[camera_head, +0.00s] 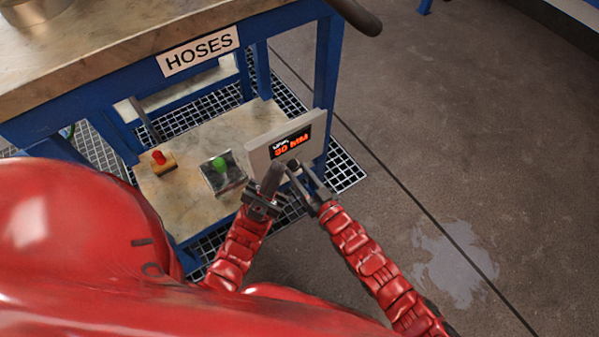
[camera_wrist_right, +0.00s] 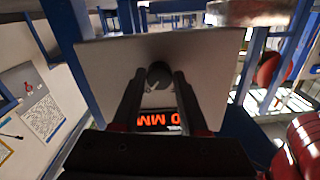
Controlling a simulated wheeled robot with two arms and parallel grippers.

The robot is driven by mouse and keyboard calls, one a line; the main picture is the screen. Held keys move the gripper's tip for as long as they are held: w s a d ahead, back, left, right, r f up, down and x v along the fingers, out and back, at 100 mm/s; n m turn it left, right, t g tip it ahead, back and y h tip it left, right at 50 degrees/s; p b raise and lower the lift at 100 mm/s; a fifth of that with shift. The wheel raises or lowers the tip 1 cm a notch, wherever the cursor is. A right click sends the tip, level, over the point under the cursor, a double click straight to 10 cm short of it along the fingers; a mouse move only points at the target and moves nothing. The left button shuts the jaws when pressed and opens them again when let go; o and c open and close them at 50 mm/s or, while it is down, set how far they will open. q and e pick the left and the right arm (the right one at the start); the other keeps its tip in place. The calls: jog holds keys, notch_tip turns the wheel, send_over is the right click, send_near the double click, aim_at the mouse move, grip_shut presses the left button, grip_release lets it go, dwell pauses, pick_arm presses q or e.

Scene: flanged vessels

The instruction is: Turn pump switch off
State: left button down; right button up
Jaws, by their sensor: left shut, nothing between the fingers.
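No label marks a pump switch. On the cart's lower shelf (camera_head: 178,208) are a red button (camera_head: 158,157) on a small yellowish base and a green button (camera_head: 219,163) on a metallic box (camera_head: 224,178). Right of them stands a pale panel (camera_head: 258,155) with a lit red "30 MM" display (camera_head: 291,146). My left gripper (camera_head: 271,178) is shut and empty in front of the panel. My right gripper (camera_head: 306,176) is beside it, fingers apart. In the right wrist view, its fingers (camera_wrist_right: 158,80) flank a dark round knob (camera_wrist_right: 158,73) on the panel; contact is unclear.
A blue leg (camera_head: 328,75) rises behind the panel. A dark grating (camera_head: 345,172) lies under the cart. The floor (camera_head: 480,130) to the right is open.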

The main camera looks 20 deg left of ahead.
grip_shut()
jog(key=shift+n, duration=0.4)
jog(key=n, duration=0.3)
jog(key=shift+n, duration=0.4)
jog(key=n, duration=0.4)
jog(key=shift+d+n+p, duration=0.1)
jog(key=shift+n+p, duration=0.2)
jog(key=n, duration=0.3)
jog(key=shift+w+b, duration=0.1)
jog(key=shift+b, duration=0.2)
jog(key=shift+n+b, duration=0.45)
jog(key=shift+n, duration=1.45)
